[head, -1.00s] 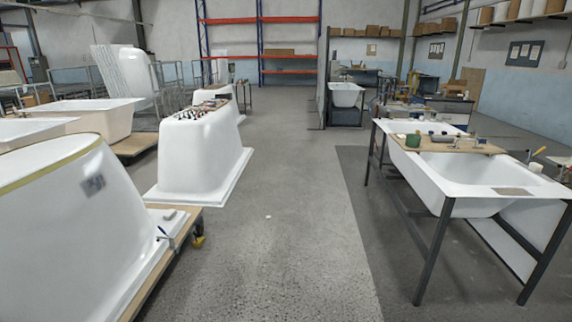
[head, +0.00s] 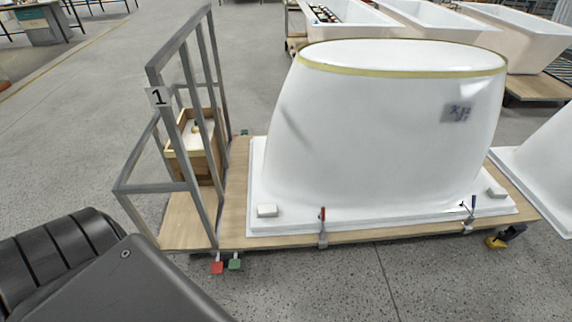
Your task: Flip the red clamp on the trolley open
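The trolley (head: 185,234) is a wooden deck with a grey metal rail frame at its left end and a sign marked 1. A large white upturned bathtub shell (head: 385,140) sits on it. The red clamp (head: 323,215) is at the deck's near edge, by the shell's flange, with its red handle standing roughly upright. A similar clamp with a blue handle (head: 472,204) is further right on the same edge. Whether either clamp presses on the flange is too small to tell. Neither gripper is in view; a dark part of mine fills the lower left corner.
Red (head: 217,267) and green (head: 235,264) pedals stick out below the deck's near edge. A wooden box (head: 185,158) stands behind the rails. A yellow caster (head: 496,242) is at the right. More tubs stand behind. The near floor is clear.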

